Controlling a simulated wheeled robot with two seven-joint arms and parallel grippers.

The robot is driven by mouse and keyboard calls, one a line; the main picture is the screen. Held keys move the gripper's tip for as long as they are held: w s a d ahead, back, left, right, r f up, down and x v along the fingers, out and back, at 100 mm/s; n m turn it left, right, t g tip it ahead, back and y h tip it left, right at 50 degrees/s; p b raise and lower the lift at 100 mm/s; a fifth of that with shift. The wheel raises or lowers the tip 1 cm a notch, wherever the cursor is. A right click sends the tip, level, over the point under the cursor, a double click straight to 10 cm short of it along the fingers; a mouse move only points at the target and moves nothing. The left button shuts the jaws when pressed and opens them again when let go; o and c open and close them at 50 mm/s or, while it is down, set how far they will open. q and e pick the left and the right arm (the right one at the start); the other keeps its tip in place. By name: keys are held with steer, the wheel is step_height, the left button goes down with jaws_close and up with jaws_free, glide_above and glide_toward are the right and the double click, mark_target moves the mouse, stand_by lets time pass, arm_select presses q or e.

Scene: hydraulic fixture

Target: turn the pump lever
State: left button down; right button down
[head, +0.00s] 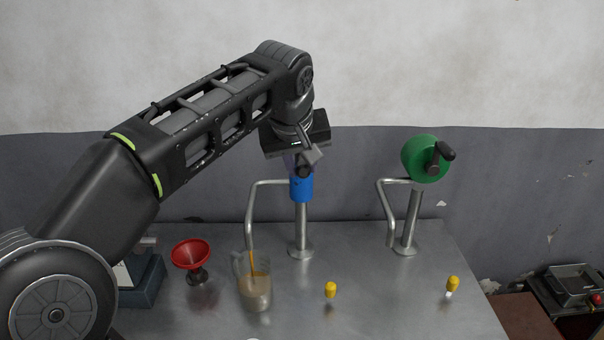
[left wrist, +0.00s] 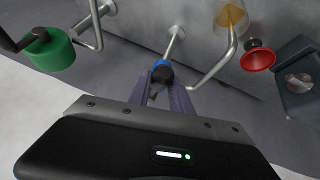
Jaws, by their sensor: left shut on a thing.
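A blue pump head (head: 301,187) sits on a metal post bolted to the table, with a bent spout pipe (head: 250,212) running left and down. My left gripper (head: 304,168) is above the blue pump, shut on its dark lever, which is mostly hidden by the fingers. In the left wrist view the fingers close around the dark lever knob (left wrist: 162,75), with the blue pump (left wrist: 160,63) just beyond. A clear pitcher (head: 256,291) under the spout holds brownish liquid, and an orange-brown stream (head: 252,262) runs into it. My right gripper does not show.
A green pump (head: 421,162) with a dark crank stands on a second post to the right. A red funnel (head: 190,254) stands left of the pitcher. Two yellow-topped pieces (head: 330,289) (head: 452,284) are on the table's front. A dark box (head: 146,285) is at left.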

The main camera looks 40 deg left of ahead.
arm_select(q)
steer(key=c, duration=1.2)
jaws_free()
steer(key=shift+o, duration=0.2)
steer(key=shift+s+r, duration=0.1)
steer(key=v, duration=0.7)
steer(key=shift+s+r, duration=0.15)
steer(key=shift+d, duration=0.15)
